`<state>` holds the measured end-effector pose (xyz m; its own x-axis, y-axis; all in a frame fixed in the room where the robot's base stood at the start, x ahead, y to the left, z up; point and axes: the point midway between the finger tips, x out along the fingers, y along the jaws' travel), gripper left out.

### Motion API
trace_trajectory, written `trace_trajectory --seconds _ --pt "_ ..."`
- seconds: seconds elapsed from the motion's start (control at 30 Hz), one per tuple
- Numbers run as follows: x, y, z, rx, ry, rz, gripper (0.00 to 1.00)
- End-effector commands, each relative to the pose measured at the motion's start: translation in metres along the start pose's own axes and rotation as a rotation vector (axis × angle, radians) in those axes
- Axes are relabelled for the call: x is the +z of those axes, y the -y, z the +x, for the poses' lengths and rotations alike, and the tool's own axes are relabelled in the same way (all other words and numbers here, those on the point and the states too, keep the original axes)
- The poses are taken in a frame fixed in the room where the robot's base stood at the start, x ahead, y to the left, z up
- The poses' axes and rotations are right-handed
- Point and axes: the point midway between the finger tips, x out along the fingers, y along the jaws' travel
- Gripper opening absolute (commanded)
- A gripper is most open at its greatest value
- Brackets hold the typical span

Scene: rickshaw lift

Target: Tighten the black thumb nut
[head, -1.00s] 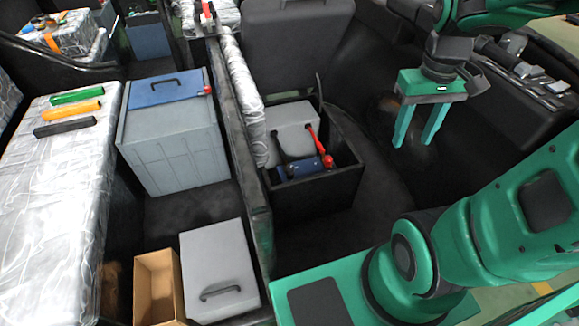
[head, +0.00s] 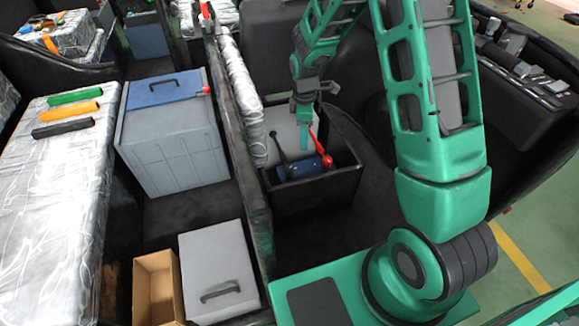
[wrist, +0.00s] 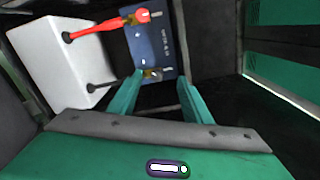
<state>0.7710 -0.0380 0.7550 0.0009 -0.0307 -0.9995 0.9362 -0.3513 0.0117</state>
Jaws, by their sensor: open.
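My gripper (head: 304,140) is over the open black bin in the head view, pointing down. In the wrist view its two green fingers (wrist: 161,80) are apart with nothing clamped between them. Beyond the fingertips lies a blue box (wrist: 155,45) with two terminals. The near terminal (wrist: 152,73), with a small dark and brassy fitting, sits between the fingertips; I cannot make out the black thumb nut clearly. A red lead (wrist: 100,27) reaches the far terminal. A black lead (wrist: 98,86) leaves the pale grey box and passes behind the left finger.
The pale grey box (wrist: 62,60) stands beside the blue box. The black bin's walls (head: 318,195) surround both closely. A foil-wrapped divider (head: 243,95) runs along the left, and a seat back (head: 268,50) stands behind.

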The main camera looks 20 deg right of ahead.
Motion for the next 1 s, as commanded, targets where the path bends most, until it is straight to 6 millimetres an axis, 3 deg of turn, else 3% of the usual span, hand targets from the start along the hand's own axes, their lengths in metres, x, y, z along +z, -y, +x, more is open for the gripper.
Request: trace_trajectory --seconds 0.1,0.3,0.57,1.0 --pt "-0.026 -0.003 0.031 -0.009 -0.012 -0.116 0.45" --pt "-0.047 -0.004 0.055 -0.010 -0.028 -0.215 0.45" --pt "-0.050 -0.004 0.078 -0.012 -0.029 -0.225 0.45" --pt "-0.051 -0.003 0.149 -0.012 -0.029 -0.224 0.45"
